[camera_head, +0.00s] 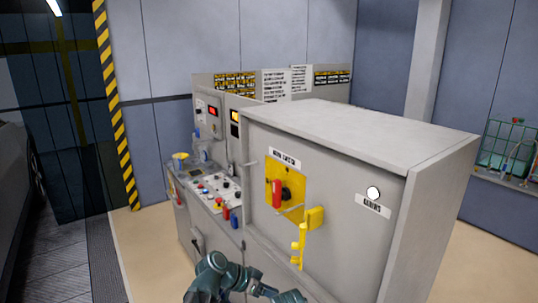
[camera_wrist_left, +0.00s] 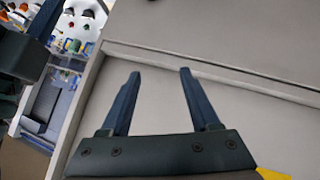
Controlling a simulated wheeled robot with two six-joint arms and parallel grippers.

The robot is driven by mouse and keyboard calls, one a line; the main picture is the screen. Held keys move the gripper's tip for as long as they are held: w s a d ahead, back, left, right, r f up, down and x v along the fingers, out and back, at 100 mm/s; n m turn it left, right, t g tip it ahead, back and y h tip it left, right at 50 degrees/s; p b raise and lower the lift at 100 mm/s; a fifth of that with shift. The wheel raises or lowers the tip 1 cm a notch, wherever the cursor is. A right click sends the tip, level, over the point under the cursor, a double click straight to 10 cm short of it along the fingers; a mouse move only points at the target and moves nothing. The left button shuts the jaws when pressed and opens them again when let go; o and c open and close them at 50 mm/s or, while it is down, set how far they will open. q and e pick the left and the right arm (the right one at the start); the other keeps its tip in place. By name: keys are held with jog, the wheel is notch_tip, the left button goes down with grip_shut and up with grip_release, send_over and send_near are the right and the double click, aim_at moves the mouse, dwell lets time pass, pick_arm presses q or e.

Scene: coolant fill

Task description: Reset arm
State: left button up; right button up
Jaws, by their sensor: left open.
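My left gripper (camera_wrist_left: 159,73) is open and empty in the left wrist view, its two dark fingers apart in front of a plain grey surface. In the head view, part of my teal arm (camera_head: 232,276) shows at the bottom edge, in front of the grey cabinet (camera_head: 350,240); the fingertips cannot be made out there. The cabinet front carries a red switch handle (camera_head: 277,193) on a yellow plate (camera_head: 298,184), with a yellow bracket (camera_head: 299,245) hanging below it. My right gripper is not seen.
A control panel (camera_head: 213,190) with several buttons stands left of the cabinet. A yellow-rimmed container (camera_head: 181,157) and a clear bottle (camera_head: 196,147) are on its far end. A striped post (camera_head: 113,105) stands behind. A green wire basket (camera_head: 506,146) is at the far right. Floor at lower left is clear.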

pick_arm(q)
jog(key=s+a+f+n+g+y+b, duration=0.1)
jog(key=s+a+f+n+y+b, duration=0.1)
jog(key=s+f+y, duration=0.3)
jog(key=s+a+f+n+g+y+b, duration=0.1)
jog(key=s+a+f+n+y+b, duration=0.2)
jog(key=s+f, duration=0.6)
jog(key=s+a+y, duration=0.2)
jog(key=y, duration=0.1)
jog(key=shift+a+f+n+g, duration=0.2)
jog(key=shift+a+n+g, duration=0.1)
jog(key=shift+n+g, duration=0.1)
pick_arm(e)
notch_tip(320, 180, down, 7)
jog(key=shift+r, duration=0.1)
